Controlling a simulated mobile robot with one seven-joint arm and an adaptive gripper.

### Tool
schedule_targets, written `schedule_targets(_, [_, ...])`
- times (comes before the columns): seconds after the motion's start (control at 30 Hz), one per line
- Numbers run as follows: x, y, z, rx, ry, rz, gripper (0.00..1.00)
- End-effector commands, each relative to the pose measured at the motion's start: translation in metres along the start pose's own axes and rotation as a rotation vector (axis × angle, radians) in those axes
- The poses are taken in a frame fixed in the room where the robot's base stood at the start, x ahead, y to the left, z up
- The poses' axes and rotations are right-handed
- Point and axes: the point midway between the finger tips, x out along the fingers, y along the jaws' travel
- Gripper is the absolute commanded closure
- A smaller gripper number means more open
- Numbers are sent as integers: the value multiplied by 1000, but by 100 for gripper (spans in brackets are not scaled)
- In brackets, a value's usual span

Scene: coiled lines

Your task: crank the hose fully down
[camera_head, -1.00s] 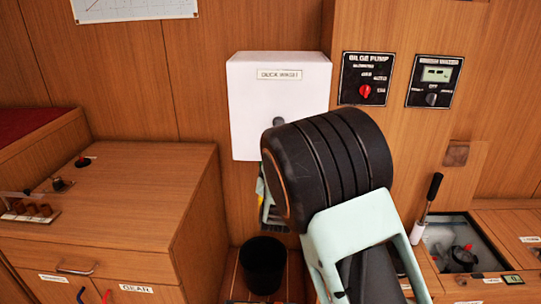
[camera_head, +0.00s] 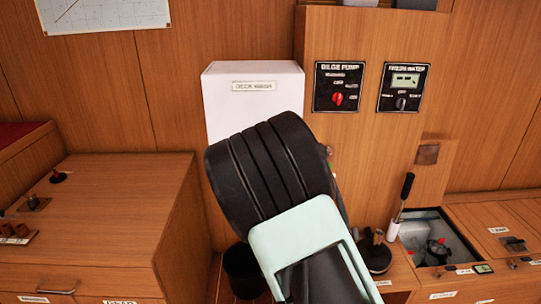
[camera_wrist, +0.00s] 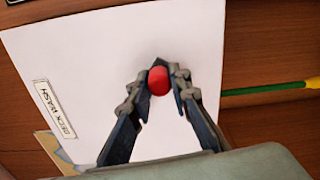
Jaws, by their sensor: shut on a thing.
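The white box (camera_head: 253,95) labelled DECK WASH is fixed to the wood wall in the head view; my arm covers its lower part. In the wrist view its white face (camera_wrist: 110,60) fills the left and middle, with the label at the left edge. My gripper (camera_wrist: 160,80) is shut on a round red knob (camera_wrist: 158,80) in front of that face. Whatever carries the knob is hidden behind it. My gripper and the knob are hidden behind my arm in the head view. No hose can be made out for certain.
A wooden cabinet (camera_head: 115,215) stands at left. A dark bin (camera_head: 243,270) is on the floor below the box. The bilge pump panel (camera_head: 340,87) and fresh water panel (camera_head: 404,88) are on the wall at right. A black-handled lever (camera_head: 402,200) stands beside an open compartment (camera_head: 440,240).

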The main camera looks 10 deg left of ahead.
Motion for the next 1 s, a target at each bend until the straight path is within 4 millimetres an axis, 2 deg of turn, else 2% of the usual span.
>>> schedule_targets(0.03, [-2, -2, 6, -37, -8, -13, 100])
schedule_targets(0.4, [-1, 7, 16, -196, -13, -12, 100])
schedule_targets(0.97, [-1, 9, 20, -221, -17, -10, 100])
schedule_targets(1.0, [-1, 9, 20, -221, -17, -10, 79])
